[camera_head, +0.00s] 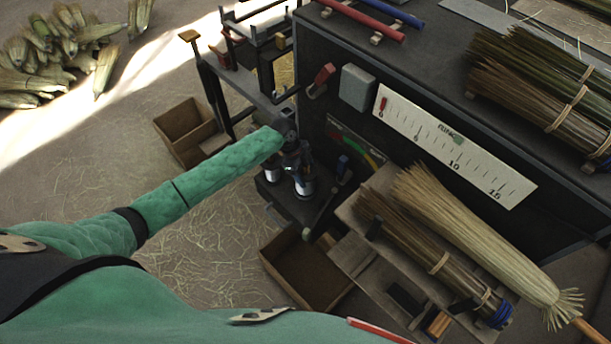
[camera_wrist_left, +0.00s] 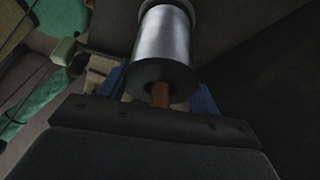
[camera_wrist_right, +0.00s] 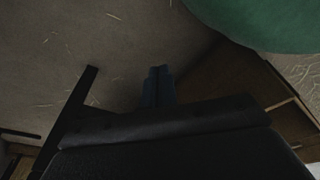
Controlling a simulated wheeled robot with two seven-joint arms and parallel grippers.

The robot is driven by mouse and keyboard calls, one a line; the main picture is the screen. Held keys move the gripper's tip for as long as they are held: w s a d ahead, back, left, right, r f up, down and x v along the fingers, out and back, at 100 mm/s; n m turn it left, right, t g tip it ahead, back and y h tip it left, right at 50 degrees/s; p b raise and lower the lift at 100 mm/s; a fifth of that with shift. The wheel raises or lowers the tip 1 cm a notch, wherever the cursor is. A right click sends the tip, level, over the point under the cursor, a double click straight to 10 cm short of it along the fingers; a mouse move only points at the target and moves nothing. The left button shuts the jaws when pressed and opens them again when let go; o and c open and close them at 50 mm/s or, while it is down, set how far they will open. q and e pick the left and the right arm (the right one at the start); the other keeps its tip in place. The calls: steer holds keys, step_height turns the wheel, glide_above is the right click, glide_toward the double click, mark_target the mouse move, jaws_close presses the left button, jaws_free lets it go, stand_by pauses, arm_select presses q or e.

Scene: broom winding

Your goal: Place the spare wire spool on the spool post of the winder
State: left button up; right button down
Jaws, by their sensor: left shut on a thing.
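My left gripper (camera_head: 292,155) is at the end of the green-sleeved arm, beside the dark machine. In the left wrist view a silver wire spool (camera_wrist_left: 165,48) with a dark end flange is close in front of the left fingers (camera_wrist_left: 160,95). A short brown peg-like piece (camera_wrist_left: 160,94) shows at the flange's centre. The blue fingertips stand on either side of it, shut on the spool end. In the head view two silver spools show below the gripper, one at right (camera_head: 304,185) and one at left (camera_head: 271,174). The post is not clearly visible. My right gripper (camera_wrist_right: 158,85) is shut, its fingertips together, with nothing seen between them.
A dark cabinet with a white scale plate (camera_head: 450,150) stands right of the gripper. An open brown bin (camera_head: 285,270) is below, another (camera_head: 185,125) at left. A broom (camera_head: 470,235) and bristle bundle (camera_head: 420,235) lie on a bench at right. Straw-littered floor is open at left.

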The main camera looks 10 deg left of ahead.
arm_select(q)
steer(key=shift+f, duration=0.3)
arm_select(e)
steer(key=shift+w+a+r, duration=0.1)
steer(key=shift+w+r, duration=0.15)
steer(key=shift+w, duration=0.35)
arm_select(q)
steer(key=shift+f, duration=0.1)
steer(key=o, duration=1.4)
steer(key=shift+o, duration=0.2)
arm_select(e)
steer(key=shift+r, duration=0.1)
arm_select(q)
steer(key=shift+w+a+r+b, duration=0.1)
steer(key=shift+a+r+b, duration=0.15)
steer(key=shift+r+b, duration=0.15)
steer(key=shift+w+a+r, duration=0.1)
steer(key=shift+a+r, duration=0.15)
steer(key=shift+r, duration=0.4)
steer(key=b+v, duration=0.3)
steer(key=v, duration=0.6)
steer(key=shift+r, duration=0.45)
arm_select(e)
steer(key=w+a+r, duration=0.3)
steer(key=r, duration=0.3)
steer(key=shift+w+r, duration=0.2)
steer(key=shift+w, duration=0.1)
